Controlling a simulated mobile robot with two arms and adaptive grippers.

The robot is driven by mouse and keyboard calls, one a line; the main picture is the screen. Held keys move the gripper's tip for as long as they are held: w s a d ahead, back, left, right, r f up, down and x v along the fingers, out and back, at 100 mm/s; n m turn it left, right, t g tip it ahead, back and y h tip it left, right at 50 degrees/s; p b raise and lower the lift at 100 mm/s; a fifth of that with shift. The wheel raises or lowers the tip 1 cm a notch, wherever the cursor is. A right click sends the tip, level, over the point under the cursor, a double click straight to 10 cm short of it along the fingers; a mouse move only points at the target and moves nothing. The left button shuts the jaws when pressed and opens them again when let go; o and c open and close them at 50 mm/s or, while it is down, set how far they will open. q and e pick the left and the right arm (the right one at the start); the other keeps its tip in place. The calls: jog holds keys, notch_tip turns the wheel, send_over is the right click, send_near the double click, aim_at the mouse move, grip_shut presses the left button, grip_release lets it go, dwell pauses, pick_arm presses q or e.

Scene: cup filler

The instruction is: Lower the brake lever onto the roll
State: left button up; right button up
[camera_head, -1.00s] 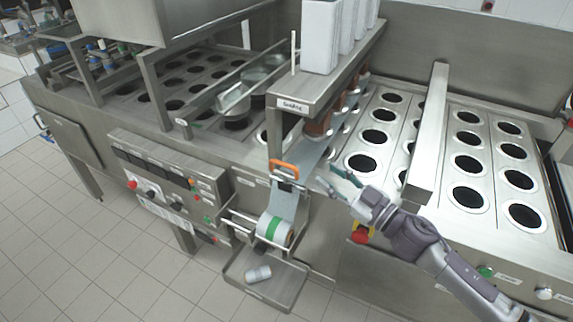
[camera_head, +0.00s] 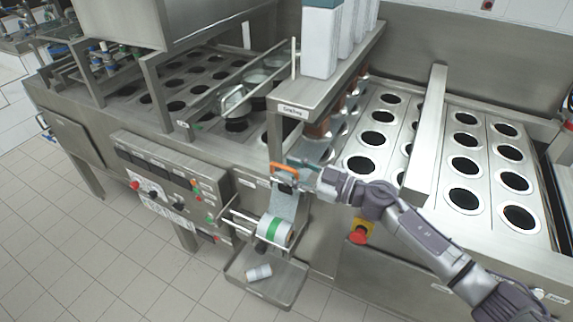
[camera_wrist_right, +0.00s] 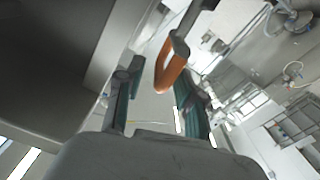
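The brake lever shows an orange looped handle (camera_head: 285,170) at its upper end, in front of the labelled shelf. The roll (camera_head: 273,231), white with a green band, sits on its holder below the handle. My right gripper (camera_head: 306,172) is at the right side of the handle. In the right wrist view the two teal-padded fingers of my right gripper (camera_wrist_right: 158,82) stand apart, and the orange handle (camera_wrist_right: 170,68) is in the gap, nearer the right finger. I cannot tell whether they touch. My left gripper is not in view.
A metal tray (camera_head: 292,291) with a small white roll (camera_head: 258,273) hangs below the holder. A red stop button (camera_head: 358,237) is on the front panel below my right arm. The labelled shelf (camera_head: 340,72) with white stacks stands above. Cup-hole plates lie behind.

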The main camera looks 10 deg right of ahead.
jog(key=shift+x, duration=0.8)
grip_shut()
